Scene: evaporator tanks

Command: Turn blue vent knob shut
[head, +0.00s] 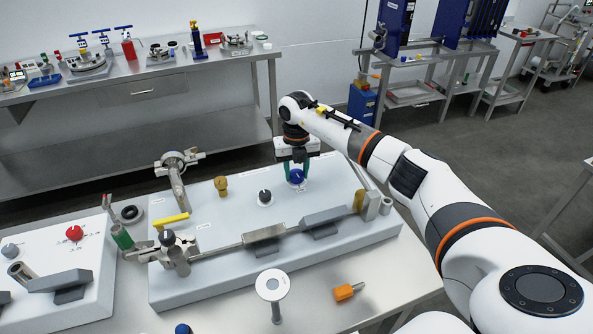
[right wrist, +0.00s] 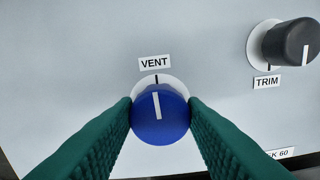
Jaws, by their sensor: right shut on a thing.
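The blue vent knob (head: 297,176) sits on the light grey panel in the head view. In the right wrist view the knob (right wrist: 160,116) is below a "VENT" label (right wrist: 155,62). Its white pointer line is near upright, with the top tilted slightly left, close to a dark mark on the white dial behind it. My right gripper (head: 297,172) comes down from above. Its green fingers (right wrist: 160,125) are one on each side of the knob, shut on it. My left gripper is not in view.
A black trim knob (right wrist: 292,42) is beside the vent knob; it also shows in the head view (head: 265,197). A brass knob (head: 221,186), a yellow-handled valve (head: 172,220) and pipe fittings stand on the same panel (head: 200,290). An orange-handled part (head: 346,291) lies on the table in front.

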